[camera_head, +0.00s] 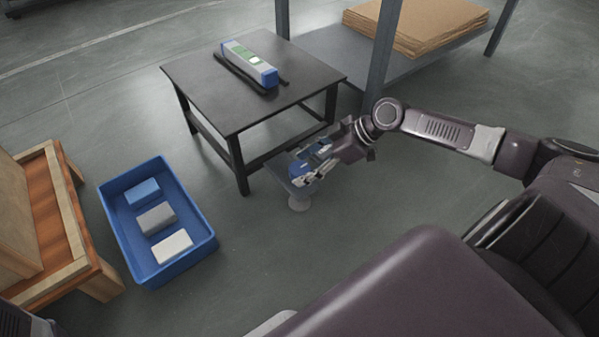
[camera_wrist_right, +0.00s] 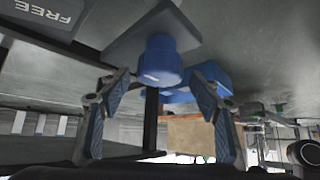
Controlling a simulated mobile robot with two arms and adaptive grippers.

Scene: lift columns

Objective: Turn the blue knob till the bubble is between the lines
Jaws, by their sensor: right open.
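The blue knob (camera_wrist_right: 160,60), a short cylinder with a small white mark, sits on a grey plate (camera_wrist_right: 125,32) in the right wrist view. My right gripper (camera_wrist_right: 158,92) is open, with its fingers apart to either side of the knob's near end; I see no clear contact. In the head view my right gripper (camera_head: 305,178) is beside the front right of the black table, and blue parts show at its fingers. The spirit level (camera_head: 249,64) lies on the table, with a green vial window (camera_head: 255,60); the bubble is too small to make out.
The black table (camera_head: 215,100) stands by the gripper. A blue crate (camera_head: 203,247) with several blocks is on the floor at left, by a wooden bench (camera_head: 55,225). A shelf with stacked cardboard (camera_head: 430,22) is behind. Part of a "FREE" label (camera_wrist_right: 48,12) shows near the knob.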

